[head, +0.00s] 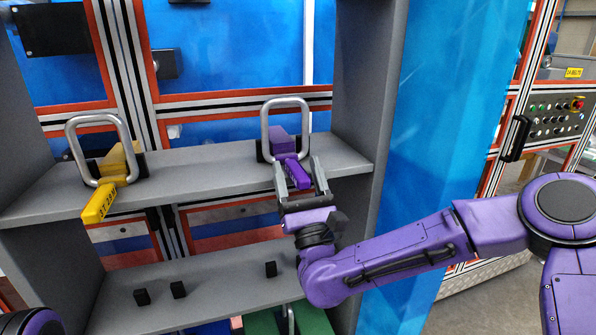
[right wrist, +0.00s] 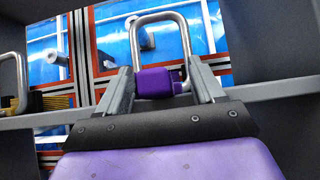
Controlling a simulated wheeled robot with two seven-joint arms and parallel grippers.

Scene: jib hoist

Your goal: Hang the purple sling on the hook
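The purple sling (head: 283,143) stands on the upper grey shelf, with an upright metal loop (head: 263,128) and a purple tag (head: 297,172) that sticks out over the shelf's front edge. My right gripper (head: 300,172) is at that front edge, with its open fingers on either side of the tag. In the right wrist view the purple part (right wrist: 158,83) sits between the two fingertips (right wrist: 160,85), close to both; firm contact does not show. The hook is not seen in either view. My left gripper is out of view.
A yellow sling (head: 112,168) with a metal loop stands at the left of the upper shelf (head: 205,168). Grey side panels (head: 368,70) bound the shelves. A control panel (head: 556,117) is at far right.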

